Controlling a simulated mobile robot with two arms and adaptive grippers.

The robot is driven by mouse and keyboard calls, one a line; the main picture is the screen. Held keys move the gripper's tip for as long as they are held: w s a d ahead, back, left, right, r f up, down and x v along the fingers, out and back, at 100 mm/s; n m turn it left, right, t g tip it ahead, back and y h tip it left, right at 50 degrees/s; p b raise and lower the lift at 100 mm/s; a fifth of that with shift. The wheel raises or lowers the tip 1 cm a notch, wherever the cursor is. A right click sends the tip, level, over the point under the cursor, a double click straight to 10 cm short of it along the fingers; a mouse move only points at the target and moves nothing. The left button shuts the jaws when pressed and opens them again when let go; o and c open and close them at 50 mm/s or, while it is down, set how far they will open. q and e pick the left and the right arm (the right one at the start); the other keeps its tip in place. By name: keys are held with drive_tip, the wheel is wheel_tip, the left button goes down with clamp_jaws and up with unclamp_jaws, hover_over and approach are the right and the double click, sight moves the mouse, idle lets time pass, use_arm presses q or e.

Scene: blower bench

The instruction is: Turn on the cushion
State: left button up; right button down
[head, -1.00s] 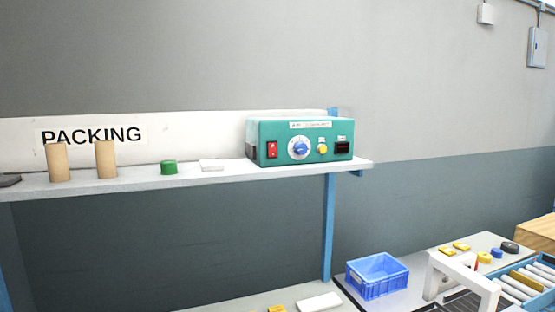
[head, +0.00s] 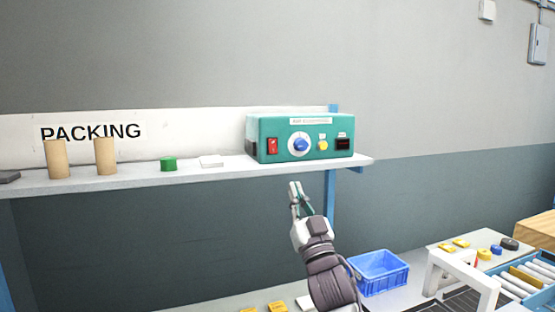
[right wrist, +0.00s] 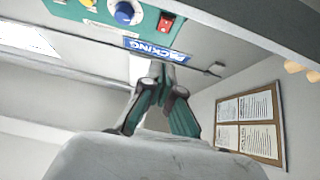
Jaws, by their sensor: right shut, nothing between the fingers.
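A teal control box (head: 315,153) stands on the right end of the white shelf. Its front carries a red rocker switch (head: 272,146), a blue knob (head: 300,145), a yellow button (head: 323,145) and a dark panel at the right. My right gripper (head: 294,187) is shut and empty, pointing up, in front of and below the box, apart from it. In the right wrist view the shut fingers (right wrist: 157,70) show below the red switch (right wrist: 166,22) and blue knob (right wrist: 124,13). My left gripper is not in view. The label print is too small to read.
A blue crate (head: 379,274) and a roller conveyor (head: 520,279) are lower right.

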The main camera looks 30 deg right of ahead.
sight(273, 148)
drive_tip(key=shift+w, duration=0.15)
drive_tip(key=p+x, duration=0.2)
drive_tip(key=x, duration=0.2)
drive_tip(key=f+p+x, duration=0.1)
drive_tip(key=x, duration=0.3)
drive_tip(key=w+p+x, duration=0.1)
drive_tip(key=p+x, duration=0.1)
drive_tip(key=x, duration=0.2)
drive_tip(key=shift+d+f+p, duration=0.1)
drive_tip(key=shift+f+p, duration=0.1)
drive_tip(key=shift+p, duration=0.1)
drive_tip(key=shift+w+d+f, duration=0.15)
drive_tip(key=shift+w+f, duration=0.05)
drive_tip(key=shift+w, duration=0.4)
